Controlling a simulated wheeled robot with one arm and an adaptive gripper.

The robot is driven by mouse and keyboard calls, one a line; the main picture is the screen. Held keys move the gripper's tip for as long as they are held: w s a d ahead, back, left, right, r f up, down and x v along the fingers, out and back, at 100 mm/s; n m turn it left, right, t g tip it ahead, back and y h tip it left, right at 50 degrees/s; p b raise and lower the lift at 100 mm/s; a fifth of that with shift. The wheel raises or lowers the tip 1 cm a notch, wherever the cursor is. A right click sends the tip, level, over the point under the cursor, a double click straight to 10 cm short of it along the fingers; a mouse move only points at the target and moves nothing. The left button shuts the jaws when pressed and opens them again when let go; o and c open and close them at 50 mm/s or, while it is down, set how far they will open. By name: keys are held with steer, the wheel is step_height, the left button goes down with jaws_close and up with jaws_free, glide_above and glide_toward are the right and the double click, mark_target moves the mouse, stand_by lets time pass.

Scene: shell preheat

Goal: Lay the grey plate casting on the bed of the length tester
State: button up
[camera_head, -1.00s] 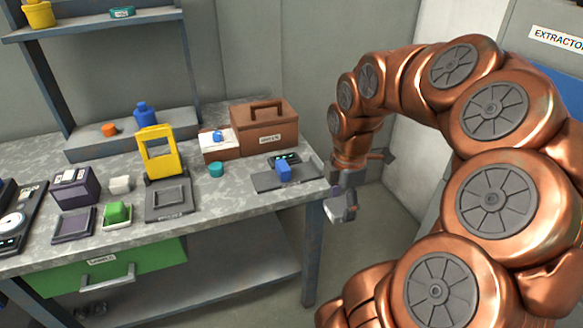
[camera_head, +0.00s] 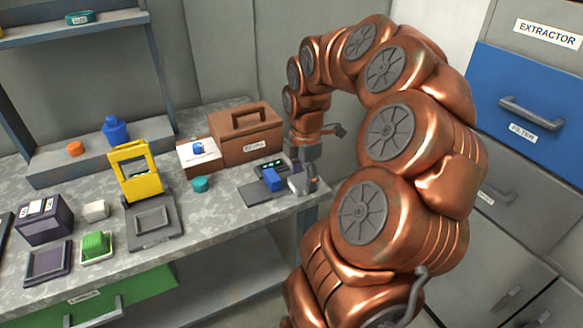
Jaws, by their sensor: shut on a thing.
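My gripper (camera_head: 308,184) hangs pointing down at the right end of the bench, beside the right side of a flat dark device. It is shut on a small pale grey piece, the grey plate casting (camera_head: 295,186), mostly hidden by the fingers. The dark device looks like the length tester (camera_head: 256,194). It has a flat grey bed, a blue block (camera_head: 272,180) on it and a small display with green digits at the back. The casting appears close to the tester's right edge; I cannot tell whether they touch.
A brown toolbox (camera_head: 252,140) stands behind the tester, and a teal cylinder (camera_head: 201,184) to its left. A yellow-framed device (camera_head: 136,178) stands further left, near a green block (camera_head: 96,246). Grey and blue drawers (camera_head: 530,90) stand at the right. Bare bench top lies in front of the tester.

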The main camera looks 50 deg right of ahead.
steer(key=w+d, duration=0.1)
steer(key=w, duration=0.1)
steer(key=w+d, duration=0.1)
steer(key=w, duration=0.2)
steer(key=w+d+p, duration=0.1)
steer(key=w, duration=0.1)
steer(key=shift+w+d+f, duration=0.15)
steer(key=shift+d+f, duration=0.15)
steer(key=shift+f, duration=0.1)
steer(key=shift+w, duration=0.15)
steer(key=shift+w+d+f, duration=0.1)
steer(key=shift+d, duration=0.05)
steer(key=shift+f+p, duration=0.45)
steer(key=shift+f, duration=1.2)
steer(key=shift+f, duration=0.1)
steer(key=shift+f, duration=0.1)
steer(key=o, duration=1.5)
steer(key=shift+c, duration=0.2)
step_height(320, 180, up, 12)
steer(key=shift+r+b, duration=0.2)
steer(key=shift+b, duration=0.2)
